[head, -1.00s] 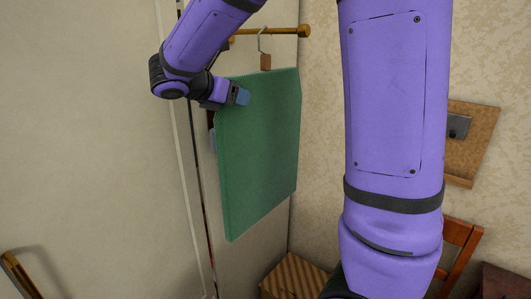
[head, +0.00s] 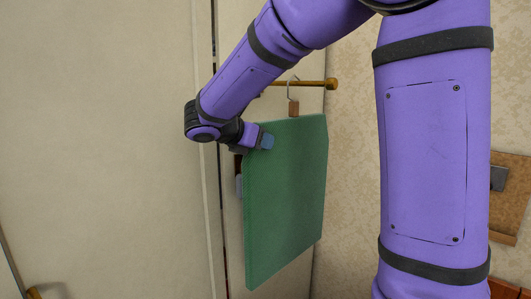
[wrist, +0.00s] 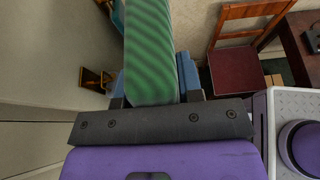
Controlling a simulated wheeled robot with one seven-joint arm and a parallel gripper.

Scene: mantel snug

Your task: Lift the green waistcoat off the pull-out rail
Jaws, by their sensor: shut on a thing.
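The green waistcoat (head: 288,195) shows as a flat green panel on a hanger with a wire hook (head: 293,88) and a small brown block. The hook is at the brass pull-out rail (head: 316,84), its top over the bar; whether it bears weight there I cannot tell. My gripper (head: 266,141) is shut on the waistcoat's upper left edge. In the wrist view the waistcoat (wrist: 150,45) runs between my blue fingertips, which press on both sides.
Pale panels (head: 110,140) stand left of the waistcoat, and a patterned wall (head: 350,150) lies behind and right. A brass handle (head: 34,293) sits low left. The wrist view shows a red-brown chair (wrist: 240,70) and a dark table (wrist: 297,45).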

